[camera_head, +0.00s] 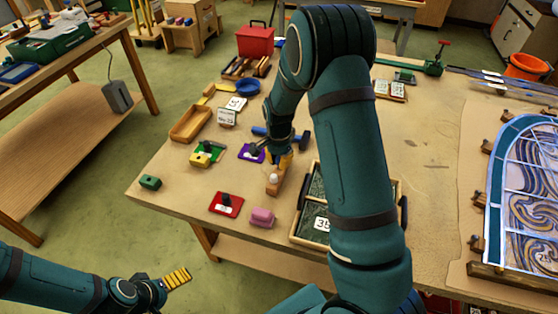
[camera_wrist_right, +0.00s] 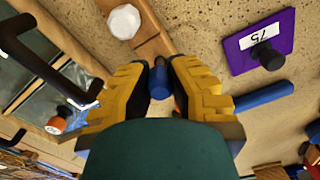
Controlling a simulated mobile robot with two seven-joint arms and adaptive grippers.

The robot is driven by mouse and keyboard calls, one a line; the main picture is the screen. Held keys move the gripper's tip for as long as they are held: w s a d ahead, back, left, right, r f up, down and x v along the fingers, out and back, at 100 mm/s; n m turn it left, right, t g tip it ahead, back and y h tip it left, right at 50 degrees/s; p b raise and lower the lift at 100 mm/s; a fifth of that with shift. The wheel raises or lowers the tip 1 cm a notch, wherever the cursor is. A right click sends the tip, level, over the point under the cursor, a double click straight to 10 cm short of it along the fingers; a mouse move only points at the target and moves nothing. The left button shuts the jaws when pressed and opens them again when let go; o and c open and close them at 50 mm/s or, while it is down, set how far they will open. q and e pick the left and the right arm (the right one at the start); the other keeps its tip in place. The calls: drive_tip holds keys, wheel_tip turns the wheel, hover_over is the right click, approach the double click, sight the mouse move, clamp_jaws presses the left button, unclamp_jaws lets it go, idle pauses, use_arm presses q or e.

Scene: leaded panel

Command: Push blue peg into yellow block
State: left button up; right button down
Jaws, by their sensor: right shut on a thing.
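My right gripper (camera_wrist_right: 159,80) is shut on a small blue peg (camera_wrist_right: 159,84), whose rounded end shows between the yellow fingertips. In the head view, this gripper (camera_head: 280,158) is partly behind my arm, over the table beside a wooden piece (camera_head: 272,187) with a white knob. The peg cannot be made out there.
A purple plate (camera_wrist_right: 262,40) with a black knob lies next to the right gripper. A red plate (camera_head: 226,204), a pink block (camera_head: 262,217) and a dark tray (camera_head: 312,228) stand nearer. The front left table corner is mostly clear.

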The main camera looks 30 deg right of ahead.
drive_tip(key=shift+r+p, duration=0.95)
drive_tip(key=shift+r, duration=0.45)
drive_tip(key=c, duration=1.6)
unclamp_jaws()
drive_tip(key=shift+c, duration=0.2)
clamp_jaws()
